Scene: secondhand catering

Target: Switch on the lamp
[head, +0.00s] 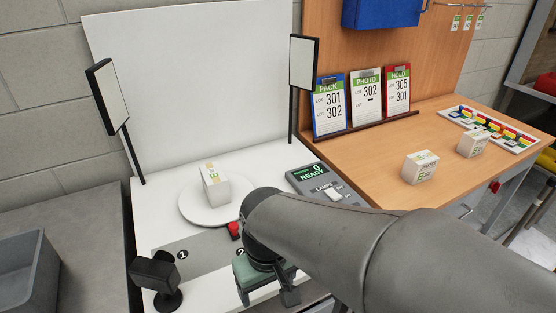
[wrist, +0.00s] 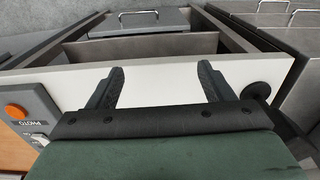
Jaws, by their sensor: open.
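Two lamp panels with black frames stand on thin posts, the left one (head: 112,95) and the right one (head: 303,63); neither shows a clear glow. A grey console (head: 312,177) has a display reading "READY" and a pale rocker switch (head: 333,195) beside the word "LAMPS". My gripper (head: 266,297) is open and empty over the front edge of the white table, in front of the console and apart from it. In the wrist view its fingers (wrist: 161,72) are spread, with the console (wrist: 42,103) and the switch (wrist: 39,140) at the left edge.
A white box (head: 213,188) stands on the round turntable (head: 190,211). A red button (head: 234,230) is near my wrist. A small black camera (head: 155,273) stands at front left. Two boxes (head: 420,167) (head: 473,143) and card holders (head: 366,100) are on the wooden counter (head: 365,163).

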